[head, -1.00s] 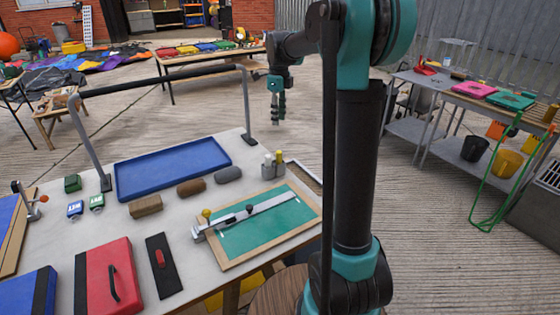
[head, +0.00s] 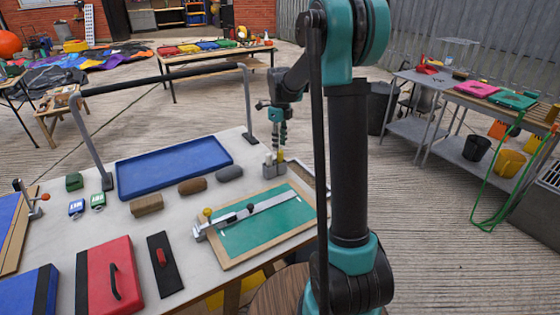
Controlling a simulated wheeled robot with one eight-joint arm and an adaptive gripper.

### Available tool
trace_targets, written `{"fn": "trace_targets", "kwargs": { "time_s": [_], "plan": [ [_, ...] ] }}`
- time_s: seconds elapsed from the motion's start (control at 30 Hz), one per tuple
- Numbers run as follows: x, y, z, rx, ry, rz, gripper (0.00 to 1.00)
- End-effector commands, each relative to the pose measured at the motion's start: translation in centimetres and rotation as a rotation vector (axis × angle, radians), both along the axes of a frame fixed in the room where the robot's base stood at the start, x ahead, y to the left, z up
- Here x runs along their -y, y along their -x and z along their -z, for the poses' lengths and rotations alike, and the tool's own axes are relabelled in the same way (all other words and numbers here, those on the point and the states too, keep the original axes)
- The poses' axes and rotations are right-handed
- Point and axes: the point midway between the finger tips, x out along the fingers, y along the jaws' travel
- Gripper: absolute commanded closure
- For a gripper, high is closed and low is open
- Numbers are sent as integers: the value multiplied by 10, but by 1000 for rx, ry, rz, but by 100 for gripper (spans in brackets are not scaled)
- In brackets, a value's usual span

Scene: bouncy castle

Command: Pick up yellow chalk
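The yellow chalk (head: 280,156) stands upright in a small grey holder (head: 275,171) at the right back of the near table. A pale stick (head: 268,157) stands beside it in the same holder. My gripper (head: 281,145) points down right above the yellow chalk, with its fingertips at or just over the chalk's top. The fingers are small and seen edge-on, so I cannot tell whether they are open or touch the chalk.
A green board with a metal ruler (head: 262,222) lies in front of the holder. A blue tray (head: 172,168), a grey eraser-like block (head: 229,173) and a brown one (head: 192,186) lie to the left. A grey-legged black bar (head: 165,79) spans the table's back.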

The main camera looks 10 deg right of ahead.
Motion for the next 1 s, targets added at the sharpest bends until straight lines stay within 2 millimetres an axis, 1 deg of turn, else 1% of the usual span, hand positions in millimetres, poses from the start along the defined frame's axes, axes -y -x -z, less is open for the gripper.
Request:
{"fn": "trace_targets", "kwargs": {
  "time_s": [0.33,0.47,0.67,0.9,1.0],
  "plan": [
    [0,3,44,1,1,0,68],
    [0,4,50,1,1,0,68],
    [0,4,50,1,1,0,68],
    [0,4,50,1,1,0,97],
    [0,4,50,1,1,0,99]
  ]
}}
